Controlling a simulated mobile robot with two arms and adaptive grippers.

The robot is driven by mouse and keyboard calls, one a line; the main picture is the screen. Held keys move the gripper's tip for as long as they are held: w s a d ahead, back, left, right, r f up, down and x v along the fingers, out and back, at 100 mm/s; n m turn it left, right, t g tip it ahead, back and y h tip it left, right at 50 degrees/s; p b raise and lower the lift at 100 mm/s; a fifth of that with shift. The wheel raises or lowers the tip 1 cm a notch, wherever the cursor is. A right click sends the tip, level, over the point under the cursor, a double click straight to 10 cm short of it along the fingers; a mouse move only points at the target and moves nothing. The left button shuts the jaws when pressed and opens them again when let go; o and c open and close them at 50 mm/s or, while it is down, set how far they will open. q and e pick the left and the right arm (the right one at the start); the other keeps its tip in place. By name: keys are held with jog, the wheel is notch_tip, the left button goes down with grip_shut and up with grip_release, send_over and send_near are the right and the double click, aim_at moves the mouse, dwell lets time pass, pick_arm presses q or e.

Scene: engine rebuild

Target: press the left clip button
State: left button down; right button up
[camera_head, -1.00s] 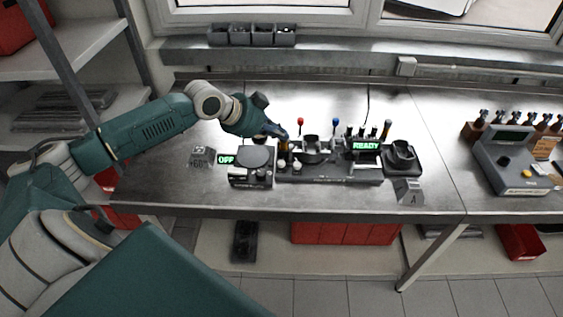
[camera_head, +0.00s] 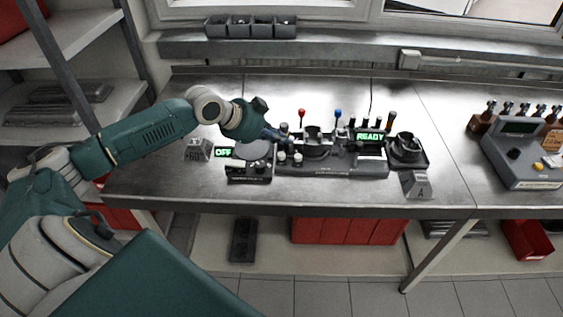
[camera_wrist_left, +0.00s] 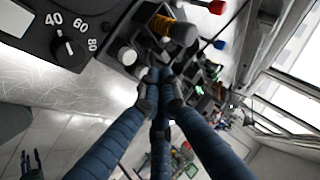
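My left gripper (camera_head: 276,134) reaches in from the left, over the left end of the dark fixture (camera_head: 335,171). In the left wrist view its blue fingers (camera_wrist_left: 160,86) have their dark tips drawn together, with nothing seen between them. A pale round button (camera_wrist_left: 127,56) stands just beside the tips; whether they touch it I cannot tell. In the head view two small pale knobs, one at the left (camera_head: 281,158) and one at the right (camera_head: 298,159), show on the fixture's left part. Which is the left clip button is not clear. My right gripper is out of view.
A dial unit (camera_head: 248,172) with a round plate and an OFF display (camera_head: 223,152) stands left of the fixture. A red-tipped lever (camera_head: 301,113) and a blue-tipped lever (camera_head: 338,113) rise behind. An orange spring post (camera_wrist_left: 172,28) is close to the fingers.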

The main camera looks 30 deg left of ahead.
aim_at(280, 156)
pick_arm(q)
jog(key=shift+f, duration=1.4)
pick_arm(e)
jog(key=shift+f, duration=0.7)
pick_arm(q)
jog(key=shift+f, duration=0.1)
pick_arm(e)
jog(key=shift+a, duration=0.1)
pick_arm(q)
jog(key=shift+f, duration=0.35)
